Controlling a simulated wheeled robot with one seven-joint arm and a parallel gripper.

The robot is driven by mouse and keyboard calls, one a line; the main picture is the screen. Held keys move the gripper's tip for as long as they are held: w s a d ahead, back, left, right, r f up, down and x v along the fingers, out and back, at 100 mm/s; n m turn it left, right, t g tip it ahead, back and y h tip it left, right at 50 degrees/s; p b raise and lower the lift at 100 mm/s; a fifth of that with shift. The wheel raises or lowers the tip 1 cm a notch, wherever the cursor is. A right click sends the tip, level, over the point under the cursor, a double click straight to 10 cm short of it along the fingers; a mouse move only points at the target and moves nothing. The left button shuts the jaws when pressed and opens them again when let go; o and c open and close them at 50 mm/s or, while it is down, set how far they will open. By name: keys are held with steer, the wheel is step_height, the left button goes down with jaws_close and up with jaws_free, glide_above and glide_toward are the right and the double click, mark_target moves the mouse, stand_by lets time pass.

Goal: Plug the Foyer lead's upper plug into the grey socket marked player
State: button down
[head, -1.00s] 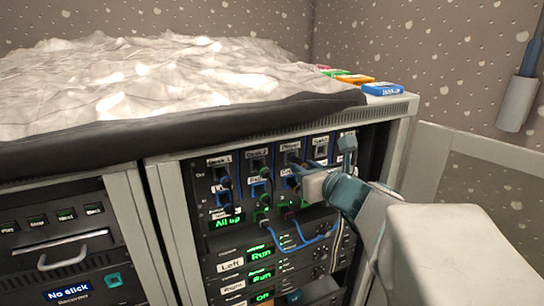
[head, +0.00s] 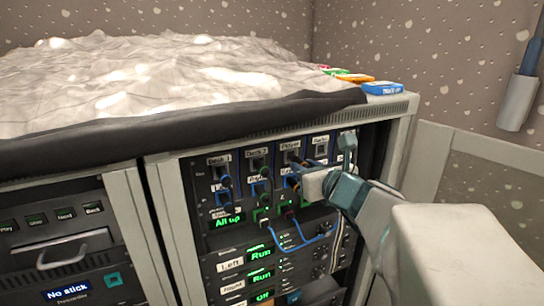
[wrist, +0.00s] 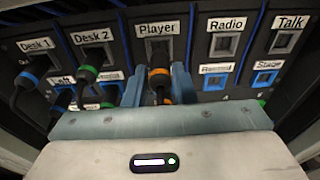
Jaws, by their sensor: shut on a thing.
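The grey player socket (wrist: 158,48) sits under its "Player" label in the wrist view, its square face uncovered; it also shows in the head view (head: 292,156). My gripper (wrist: 159,88) is shut on a dark plug with an orange ring (wrist: 159,78), which is upright in the picture just below that socket. No Foyer label is readable on the plug. Its tip and contact with the panel cannot be made out. My gripper hides the lower row there.
Plugs with a blue ring (wrist: 30,79) and a green ring (wrist: 88,75) are by Desk 1 and Desk 2, left of my fingers. The Radio socket (wrist: 225,45) and Talk socket (wrist: 284,41) on the right look empty. A blue cable (head: 300,245) loops below.

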steer(key=shift+b+x, duration=0.4)
steer(key=shift+x, duration=0.55)
steer(key=shift+w+a+r, duration=0.1)
steer(key=shift+r, duration=0.15)
stand_by(0.5)
steer(key=c, duration=1.1)
jaws_free()
steer(key=shift+w, duration=0.1)
steer(key=shift+f, duration=0.1)
